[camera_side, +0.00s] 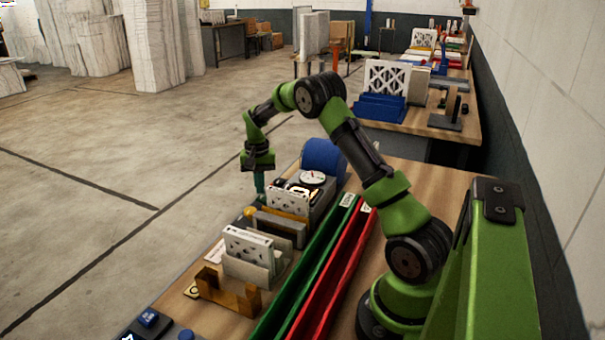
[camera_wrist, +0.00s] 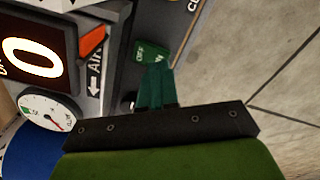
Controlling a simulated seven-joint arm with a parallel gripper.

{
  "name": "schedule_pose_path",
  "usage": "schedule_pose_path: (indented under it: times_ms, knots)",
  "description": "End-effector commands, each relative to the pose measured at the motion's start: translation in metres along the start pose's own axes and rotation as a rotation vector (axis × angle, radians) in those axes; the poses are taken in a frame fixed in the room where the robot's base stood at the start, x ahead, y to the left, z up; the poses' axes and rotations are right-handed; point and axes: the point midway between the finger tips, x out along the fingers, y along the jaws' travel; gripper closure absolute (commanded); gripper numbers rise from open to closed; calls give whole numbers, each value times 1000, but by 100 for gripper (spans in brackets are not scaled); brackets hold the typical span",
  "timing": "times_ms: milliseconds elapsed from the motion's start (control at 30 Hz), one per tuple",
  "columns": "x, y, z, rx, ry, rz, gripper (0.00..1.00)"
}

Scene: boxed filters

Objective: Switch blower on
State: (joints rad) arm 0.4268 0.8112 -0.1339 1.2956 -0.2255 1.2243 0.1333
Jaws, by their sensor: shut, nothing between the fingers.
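The blower unit is a grey housing (camera_side: 316,192) with a blue drum (camera_side: 323,158) and a round white gauge (camera_side: 313,177). In the wrist view the gauge (camera_wrist: 50,117) and a dark display (camera_wrist: 32,44) reading 0 show at the left. A small green rocker switch (camera_wrist: 150,51) with white lettering sits on the panel. My gripper (camera_side: 259,190) points down at the unit's far-left side. In the wrist view its teal fingers (camera_wrist: 156,72) are shut and empty, with tips right at the switch's near edge. I cannot tell if they touch it. The fingers hide part of the switch.
White boxed filters (camera_side: 248,245) stand in a holder nearer the camera. A green rail (camera_side: 315,270) and a red rail (camera_side: 335,275) run beside my arm. Open floor lies left of the bench.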

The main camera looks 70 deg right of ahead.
Motion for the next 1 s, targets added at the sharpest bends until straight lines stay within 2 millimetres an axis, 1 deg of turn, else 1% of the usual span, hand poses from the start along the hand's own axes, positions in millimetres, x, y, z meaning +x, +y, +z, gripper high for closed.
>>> schedule_pose_path:
  times_ms: [1000]
  knots:
    - [16,0,0,0,-1,0,100]
